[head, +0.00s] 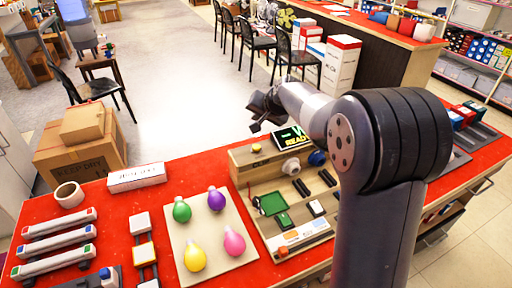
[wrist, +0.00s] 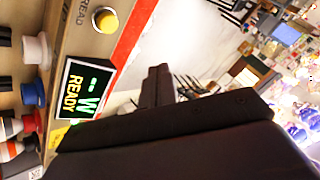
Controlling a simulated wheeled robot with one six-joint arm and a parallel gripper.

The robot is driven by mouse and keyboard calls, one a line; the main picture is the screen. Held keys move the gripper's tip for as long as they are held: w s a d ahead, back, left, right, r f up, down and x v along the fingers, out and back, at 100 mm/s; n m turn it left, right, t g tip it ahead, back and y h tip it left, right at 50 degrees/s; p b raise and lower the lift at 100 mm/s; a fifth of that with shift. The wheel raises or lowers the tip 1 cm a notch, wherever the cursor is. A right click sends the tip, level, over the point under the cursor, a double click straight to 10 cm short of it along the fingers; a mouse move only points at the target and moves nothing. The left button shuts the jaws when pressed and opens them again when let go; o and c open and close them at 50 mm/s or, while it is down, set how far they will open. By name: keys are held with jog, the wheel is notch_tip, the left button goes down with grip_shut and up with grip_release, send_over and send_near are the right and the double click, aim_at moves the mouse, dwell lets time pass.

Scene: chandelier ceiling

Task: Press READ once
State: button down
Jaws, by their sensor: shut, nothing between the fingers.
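The READ button is a round yellow button (wrist: 105,20) on the beige panel in the wrist view, with the word READ printed beside it. It also shows as a small yellow dot (head: 256,147) at the top left of the wooden test device (head: 243,163). Next to it a dark display (wrist: 82,92) reads READY in yellow, with a green W; the display (head: 292,138) shows partly behind my arm in the head view. My gripper (head: 262,108) is shut and empty, above and behind the device, apart from the button. Its dark fingers (wrist: 158,86) point past the panel.
A red bench (head: 150,205) carries a board (head: 214,262) with several coloured bulbs, left of the device. White (wrist: 36,50), blue (wrist: 33,93) and red (wrist: 30,122) knobs sit near the display. Open floor lies beyond the bench, with chairs and boxes.

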aim_at(258, 149)
jog(key=shift+f+b, duration=3.2)
jog(key=shift+f, duration=1.05)
jog(key=shift+f, duration=0.15)
jog(key=shift+f+b, duration=0.25)
jog(key=shift+b, duration=0.2)
jog(key=shift+f+b, duration=0.45)
jog(key=shift+f, duration=0.05)
jog(key=shift+r, duration=0.1)
jog(key=shift+r+p, duration=0.65)
jog(key=shift+r, duration=0.15)
jog(key=shift+r+p, duration=1.95)
jog(key=shift+r, duration=0.6)
